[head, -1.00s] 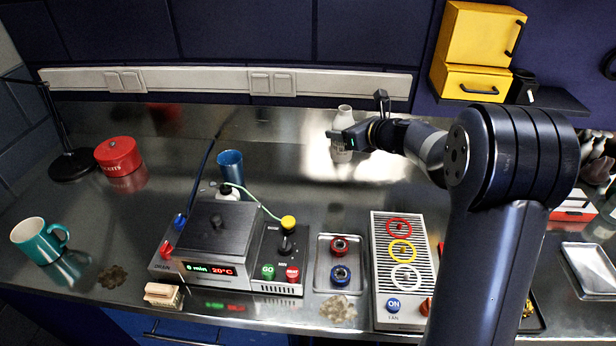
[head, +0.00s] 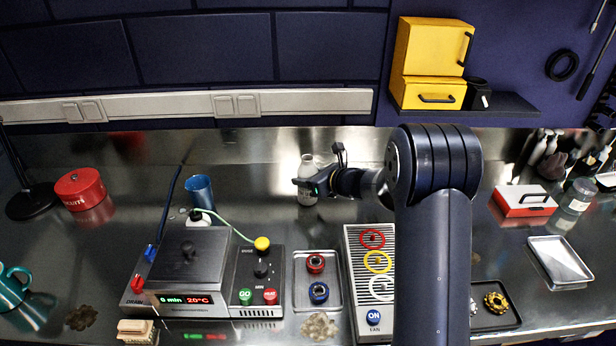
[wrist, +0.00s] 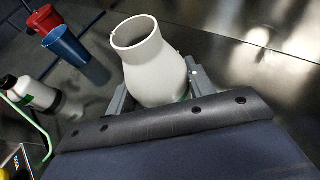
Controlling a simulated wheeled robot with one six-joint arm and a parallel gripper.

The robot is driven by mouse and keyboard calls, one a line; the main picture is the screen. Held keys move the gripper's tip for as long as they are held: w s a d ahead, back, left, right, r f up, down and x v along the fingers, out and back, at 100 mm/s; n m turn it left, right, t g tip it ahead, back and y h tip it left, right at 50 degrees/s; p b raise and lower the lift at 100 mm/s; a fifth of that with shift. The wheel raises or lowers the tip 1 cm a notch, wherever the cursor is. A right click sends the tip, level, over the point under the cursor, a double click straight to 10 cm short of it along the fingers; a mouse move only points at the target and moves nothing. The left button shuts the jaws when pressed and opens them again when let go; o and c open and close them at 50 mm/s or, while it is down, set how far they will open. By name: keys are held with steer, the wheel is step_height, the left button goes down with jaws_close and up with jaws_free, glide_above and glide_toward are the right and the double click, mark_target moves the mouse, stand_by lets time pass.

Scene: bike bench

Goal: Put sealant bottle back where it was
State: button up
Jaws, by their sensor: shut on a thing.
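A white bottle (head: 307,166) with a narrower neck and an open mouth is in my gripper (head: 306,187); I take it for the sealant bottle, though no label can be read. In the wrist view the bottle (wrist: 155,70) stands between the two fingers of my gripper (wrist: 155,92), which is shut around its body. In the head view the fingers cover its middle, and its lower part shows beneath them. It looks about upright at the back of the steel bench. Whether its base touches the bench cannot be told.
Left of it are a blue cup (head: 199,190), a small black-capped white bottle (head: 199,217) and a grey machine (head: 185,262). A tray (head: 297,291) with red and blue rings and a ringed panel (head: 357,240) lie in front. A red-and-white box (head: 524,201) stands right.

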steer(key=shift+f, duration=0.1)
steer(key=o, duration=1.1)
steer(key=b+v, duration=0.1)
steer(key=v, duration=1.1)
steer(key=shift+b, duration=0.35)
